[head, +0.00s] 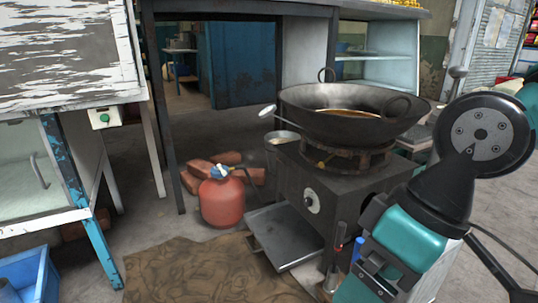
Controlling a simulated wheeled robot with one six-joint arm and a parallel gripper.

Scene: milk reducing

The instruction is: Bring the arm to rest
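My arm (447,190) stands folded at the right side of the head view, with a round black joint at the top and teal and black links below it. It is in front of the stove. The teal and metal parts at its lower end overlap each other, so I cannot make out clear fingertips or tell whether my gripper is open or shut. Nothing held can be made out.
A large dark wok (345,125) with brown liquid sits on a black stove (325,195). A red gas cylinder (222,203) stands left of it, near bricks (200,172). A metal tray (283,230) juts out low. A blue crate (28,272) is at lower left.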

